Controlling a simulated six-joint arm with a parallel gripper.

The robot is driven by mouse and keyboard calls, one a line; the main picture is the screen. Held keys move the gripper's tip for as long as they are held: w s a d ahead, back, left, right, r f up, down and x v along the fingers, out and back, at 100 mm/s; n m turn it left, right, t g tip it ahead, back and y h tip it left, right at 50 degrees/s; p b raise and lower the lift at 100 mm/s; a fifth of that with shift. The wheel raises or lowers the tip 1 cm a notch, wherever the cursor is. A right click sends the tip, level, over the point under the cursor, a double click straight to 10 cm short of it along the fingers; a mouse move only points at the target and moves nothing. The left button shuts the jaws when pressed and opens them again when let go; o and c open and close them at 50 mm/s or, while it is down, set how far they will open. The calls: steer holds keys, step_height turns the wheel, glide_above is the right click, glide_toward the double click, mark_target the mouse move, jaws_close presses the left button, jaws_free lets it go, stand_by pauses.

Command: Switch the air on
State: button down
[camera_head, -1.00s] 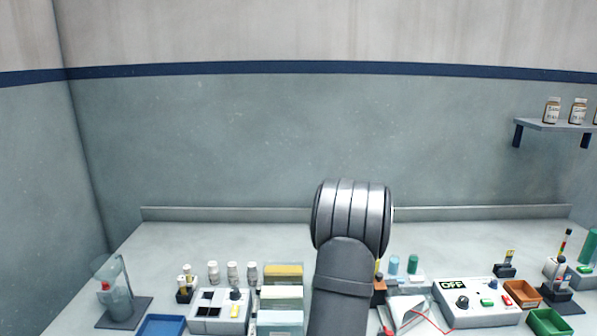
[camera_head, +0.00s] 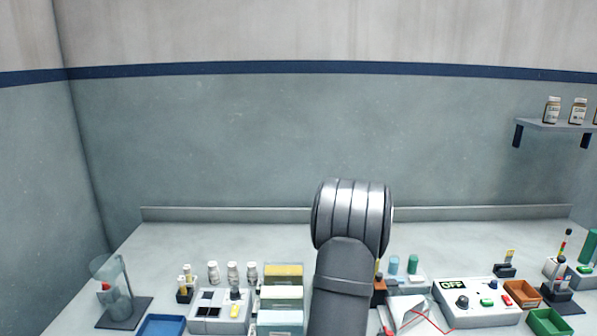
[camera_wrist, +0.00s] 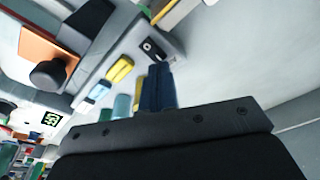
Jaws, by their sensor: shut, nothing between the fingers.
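In the wrist view, my gripper (camera_wrist: 160,88) shows as dark blue fingers held together and empty. Just beyond the fingertips is a grey strip-like housing (camera_wrist: 110,62) with a small black switch-like part (camera_wrist: 153,48). I cannot read a label that marks it as the air switch. Yellow and blue parts (camera_wrist: 120,70) lie along the housing. In the head view my gripper is hidden behind my arm. A white control box (camera_head: 478,303) with a green "OFF" display, a dark knob and coloured buttons stands at the right. The display also shows in the wrist view (camera_wrist: 52,118).
At the left are a grey box (camera_head: 219,318) with dark windows and a knob, a blue tray (camera_head: 162,326) and a glass beaker on a stand. Orange and green trays (camera_head: 548,323) stand at the right. The back of the bench is clear.

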steer(key=shift+f, duration=0.95)
stand_by(0.3)
steer(key=shift+r, duration=3.55)
steer(key=shift+f, duration=0.1)
steer(key=shift+f, duration=3.3)
steer(key=shift+r, duration=4.3)
steer(key=s+d+m, duration=0.1)
steer(key=s+d, duration=0.2)
steer(key=s+d+r+m, duration=0.1)
steer(key=s+d+m, duration=0.1)
steer(key=s+d, duration=0.1)
steer(key=s+d+r+m, duration=0.1)
steer(key=s+d, duration=0.1)
steer(key=d, duration=0.1)
steer(key=shift+s+g, duration=0.3)
steer(key=shift+s, duration=0.1)
steer(key=s+d+r+m, duration=0.1)
steer(key=s+d+m, duration=0.4)
steer(key=s, duration=0.5)
steer(key=shift+s+d+r+g, duration=0.15)
steer(key=shift+d+r+g, duration=0.15)
steer(key=shift+d, duration=0.5)
